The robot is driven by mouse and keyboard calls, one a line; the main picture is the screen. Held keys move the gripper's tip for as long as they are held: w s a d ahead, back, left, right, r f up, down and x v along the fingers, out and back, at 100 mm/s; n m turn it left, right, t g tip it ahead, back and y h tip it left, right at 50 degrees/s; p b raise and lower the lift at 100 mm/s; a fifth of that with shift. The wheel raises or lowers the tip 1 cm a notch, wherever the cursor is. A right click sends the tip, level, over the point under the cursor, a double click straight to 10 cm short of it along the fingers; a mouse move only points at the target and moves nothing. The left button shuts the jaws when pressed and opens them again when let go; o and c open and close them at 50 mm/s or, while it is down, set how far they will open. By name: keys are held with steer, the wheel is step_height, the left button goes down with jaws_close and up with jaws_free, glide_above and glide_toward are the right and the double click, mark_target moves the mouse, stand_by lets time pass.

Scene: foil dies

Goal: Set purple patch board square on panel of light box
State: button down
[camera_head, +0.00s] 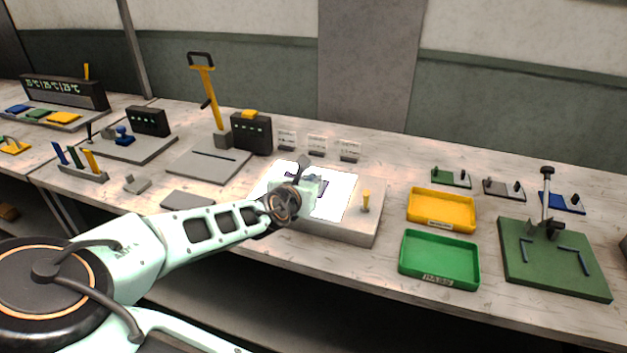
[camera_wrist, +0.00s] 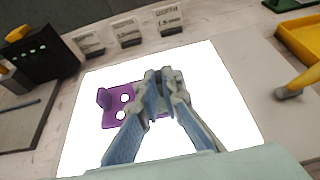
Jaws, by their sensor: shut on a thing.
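The purple patch board (camera_wrist: 118,106) lies over the lit white panel (camera_wrist: 85,150) of the light box in the wrist view. It is a flat plate with round holes and a raised tab at its left end. Its right part is hidden behind my gripper (camera_wrist: 163,78), whose fingers are shut on it. The board looks slightly turned against the panel's edges. I cannot tell whether it touches the panel. In the head view, my gripper (camera_head: 305,170) is above the light box (camera_head: 355,229), and a dark part of the board (camera_head: 322,184) shows beside it.
A yellow knob (camera_head: 366,200) stands on the box right of the panel. A yellow tray (camera_head: 441,210) and a green tray (camera_head: 439,260) lie further right. Small labelled cards (camera_head: 317,145) stand behind the box. A black unit (camera_head: 251,132) is at the back left.

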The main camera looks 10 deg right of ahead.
steer(key=c, duration=2.1)
jaws_free()
steer(key=shift+r, duration=0.15)
steer(key=p+v, duration=0.2)
steer(key=v, duration=1)
